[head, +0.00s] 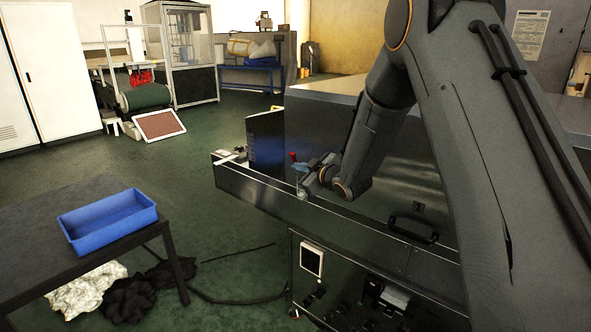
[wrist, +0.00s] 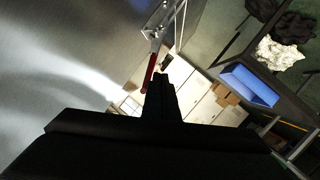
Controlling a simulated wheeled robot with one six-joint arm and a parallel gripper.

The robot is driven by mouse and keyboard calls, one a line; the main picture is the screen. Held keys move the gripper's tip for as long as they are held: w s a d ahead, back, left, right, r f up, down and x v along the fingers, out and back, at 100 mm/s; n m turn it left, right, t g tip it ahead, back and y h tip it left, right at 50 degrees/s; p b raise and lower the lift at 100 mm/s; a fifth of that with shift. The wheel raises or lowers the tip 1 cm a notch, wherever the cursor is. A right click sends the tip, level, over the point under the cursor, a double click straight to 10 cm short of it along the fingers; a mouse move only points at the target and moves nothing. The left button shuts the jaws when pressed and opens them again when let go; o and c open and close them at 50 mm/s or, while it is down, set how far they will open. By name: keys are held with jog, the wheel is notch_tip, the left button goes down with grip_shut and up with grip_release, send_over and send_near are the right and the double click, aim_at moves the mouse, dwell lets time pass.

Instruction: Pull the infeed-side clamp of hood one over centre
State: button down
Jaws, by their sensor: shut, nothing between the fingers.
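The clamp shows in the wrist view as a metal bracket with a red handle (wrist: 150,70), just left of my gripper's fingertips. The clamp's base is partly hidden there.
A long steel side rail (head: 260,195) runs below the clamp, and a dark blue panel (head: 267,145) stands left of the hood. A black handle (head: 413,228) sits on the machine's front.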

jog(key=s+f+n+t+h+b, duration=0.1)
jog(key=s+f+n+t+b, duration=0.35)
jog(key=s+n, duration=0.75)
jog(key=w+r+t+p, duration=0.1)
jog(key=w+r+p, duration=0.1)
jog(key=w, duration=0.4)
jog(key=w+a+r+n+p, duration=0.1)
jog(key=w+p, duration=0.1)
jog(key=w, duration=0.5)
jog(key=shift+a+r+t, duration=0.25)
jog(key=shift+r+t, duration=0.1)
jog(key=shift+a, duration=0.1)
